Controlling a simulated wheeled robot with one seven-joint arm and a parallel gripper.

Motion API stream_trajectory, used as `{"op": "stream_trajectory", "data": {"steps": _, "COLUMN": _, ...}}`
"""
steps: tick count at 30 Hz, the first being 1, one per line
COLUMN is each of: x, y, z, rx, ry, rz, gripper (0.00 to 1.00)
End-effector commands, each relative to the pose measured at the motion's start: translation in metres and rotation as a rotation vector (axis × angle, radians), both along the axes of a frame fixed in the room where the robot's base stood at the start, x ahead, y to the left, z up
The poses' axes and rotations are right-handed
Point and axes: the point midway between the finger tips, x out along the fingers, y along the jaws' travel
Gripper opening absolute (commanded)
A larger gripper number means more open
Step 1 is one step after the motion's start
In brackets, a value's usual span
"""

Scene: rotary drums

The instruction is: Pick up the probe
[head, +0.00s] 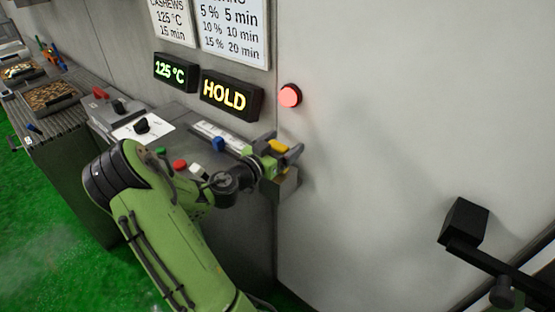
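My gripper (282,149) is at the right end of the console, close to the pale wall. A yellow piece (278,146), which looks like the probe's handle, shows between its two grey fingers. The fingers lie on either side of it, but I cannot tell whether they touch it. A grey box-like holder (288,184) is just below the fingers, and the probe's lower part is hidden. My green arm reaches up from the bottom of the view and covers part of the console.
The console (180,118) carries a slider with a blue knob (218,144), a red button (179,165), a green button and a black knob. Displays read 125 °C and HOLD. A red lamp (290,95) glows on the wall. Trays (50,96) stand at far left. A black fixture (464,221) is at right.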

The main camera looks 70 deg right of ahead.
Motion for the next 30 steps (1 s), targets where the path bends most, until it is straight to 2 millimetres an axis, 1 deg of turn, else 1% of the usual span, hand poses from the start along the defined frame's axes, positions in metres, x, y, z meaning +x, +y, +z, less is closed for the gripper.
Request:
{"op": "stream_trajectory", "data": {"steps": 1, "x": 0.000, "y": 0.000, "z": 0.000, "rx": 0.000, "ry": 0.000, "rz": 0.000, "gripper": 0.78}}
{"op": "stream_trajectory", "data": {"steps": 9, "x": 0.000, "y": 0.000, "z": 0.000, "rx": 0.000, "ry": -0.001, "rz": -0.001, "gripper": 0.37}}
{"op": "stream_trajectory", "data": {"steps": 10, "x": 0.000, "y": 0.000, "z": 0.000, "rx": -0.001, "ry": -0.001, "rz": -0.001, "gripper": 0.35}}
{"op": "stream_trajectory", "data": {"steps": 11, "x": 0.000, "y": 0.000, "z": 0.001, "rx": -0.001, "ry": -0.001, "rz": -0.001, "gripper": 0.29}}
{"op": "stream_trajectory", "data": {"steps": 17, "x": 0.000, "y": 0.000, "z": 0.002, "rx": -0.002, "ry": -0.001, "rz": -0.001, "gripper": 0.29}}
{"op": "stream_trajectory", "data": {"steps": 20, "x": 0.000, "y": 0.000, "z": 0.010, "rx": -0.004, "ry": -0.004, "rz": -0.001, "gripper": 0.29}}
{"op": "stream_trajectory", "data": {"steps": 23, "x": 0.000, "y": 0.001, "z": 0.025, "rx": -0.005, "ry": -0.006, "rz": 0.000, "gripper": 0.29}}
{"op": "stream_trajectory", "data": {"steps": 30, "x": 0.000, "y": 0.000, "z": 0.072, "rx": -0.005, "ry": -0.007, "rz": 0.000, "gripper": 0.29}}
